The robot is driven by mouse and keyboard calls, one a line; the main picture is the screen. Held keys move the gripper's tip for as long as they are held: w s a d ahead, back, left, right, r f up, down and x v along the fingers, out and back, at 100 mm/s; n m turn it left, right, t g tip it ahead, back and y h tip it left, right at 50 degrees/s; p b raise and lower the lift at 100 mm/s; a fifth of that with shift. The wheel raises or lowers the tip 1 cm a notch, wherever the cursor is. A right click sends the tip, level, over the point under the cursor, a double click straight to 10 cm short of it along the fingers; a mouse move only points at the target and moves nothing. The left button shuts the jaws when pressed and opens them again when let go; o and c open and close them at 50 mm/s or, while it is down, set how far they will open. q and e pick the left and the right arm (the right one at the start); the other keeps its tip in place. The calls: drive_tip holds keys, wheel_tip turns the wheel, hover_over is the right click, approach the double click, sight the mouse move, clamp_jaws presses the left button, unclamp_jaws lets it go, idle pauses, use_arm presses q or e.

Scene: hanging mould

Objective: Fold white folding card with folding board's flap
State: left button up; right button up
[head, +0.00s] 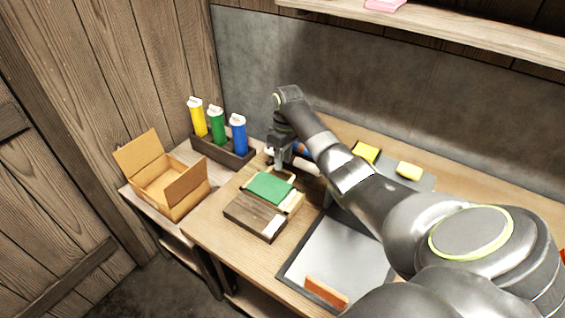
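A dark brown wooden board (250,214), which looks like the folding board, lies on the table left of centre. A green panel (269,188) lies over its back part; I cannot tell if this is the flap. Pale cream edges show beside and under the green panel, but I cannot make out a separate white card. My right gripper (278,165) points down just behind the green panel. It is too small to tell whether its fingers are open or shut, or touch anything. My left gripper is not in view.
An open cardboard box (170,188) stands at the left. A dark rack (222,150) holds yellow, green and blue bottles. A grey tray (335,255) with an orange block (326,291) lies right of the board. Yellow blocks (366,152) lie behind my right arm. A shelf (440,30) runs above.

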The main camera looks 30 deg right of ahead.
drive_tip(key=shift+a+f, duration=0.1)
drive_tip(key=shift+f, duration=0.8)
drive_tip(key=shift+c, duration=0.2)
clamp_jaws()
